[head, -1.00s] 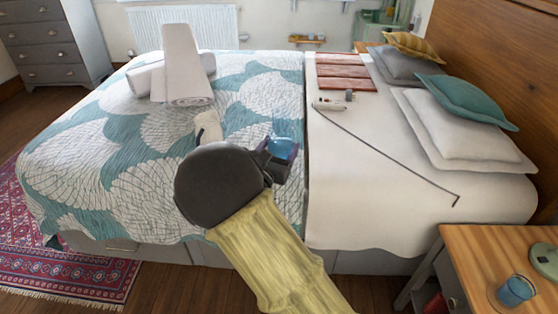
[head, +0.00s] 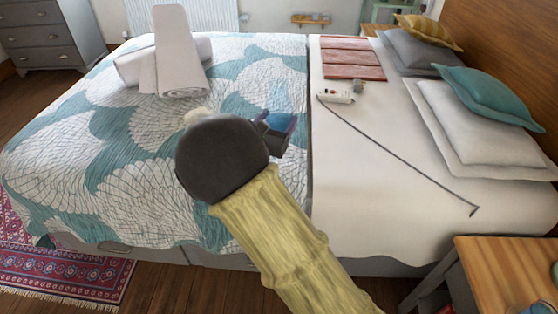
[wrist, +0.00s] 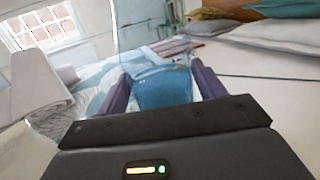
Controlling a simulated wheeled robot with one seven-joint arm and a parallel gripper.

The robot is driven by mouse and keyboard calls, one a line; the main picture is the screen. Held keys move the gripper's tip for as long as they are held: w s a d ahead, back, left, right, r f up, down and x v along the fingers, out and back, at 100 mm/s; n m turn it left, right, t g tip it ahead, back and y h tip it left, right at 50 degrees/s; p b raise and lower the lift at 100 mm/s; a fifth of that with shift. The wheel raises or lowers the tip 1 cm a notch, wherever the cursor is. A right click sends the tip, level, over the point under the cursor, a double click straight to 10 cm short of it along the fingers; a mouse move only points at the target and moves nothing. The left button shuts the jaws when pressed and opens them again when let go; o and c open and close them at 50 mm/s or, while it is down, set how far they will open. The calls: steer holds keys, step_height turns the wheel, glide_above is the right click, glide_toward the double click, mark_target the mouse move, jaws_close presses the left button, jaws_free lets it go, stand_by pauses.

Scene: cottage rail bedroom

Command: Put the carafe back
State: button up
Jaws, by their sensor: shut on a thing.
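The carafe (wrist: 163,85) is clear glass with blue in its lower part. In the wrist view it stands between the two dark purple fingers of my gripper (wrist: 160,88), which is shut on it. In the head view my gripper (head: 276,124) is held out over the bed, and my own wrist hides most of the carafe; only a little blue shows at the fingers. I cannot tell its height above the bed.
A wooden nightstand (head: 490,270) stands at the lower right, with a blue glass (head: 532,309) at the picture's edge.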

steer(key=shift+r, duration=0.1)
steer(key=shift+d+f+b, duration=0.1)
steer(key=shift+f+b, duration=0.8)
steer(key=shift+f, duration=2.2)
steer(key=shift+f, duration=0.1)
steer(key=shift+f+b, duration=0.6)
steer(key=shift+f, duration=1.2)
steer(key=shift+f, duration=0.1)
steer(key=o, duration=1.8)
steer(key=shift+f, duration=0.1)
steer(key=shift+o, duration=0.2)
steer(key=shift+s, duration=0.25)
steer(key=r+p+v, duration=0.1)
steer(key=v, duration=1)
steer(key=shift+s+a+f+p, duration=0.3)
steer(key=shift+f+p, duration=0.1)
steer(key=shift+f, duration=0.05)
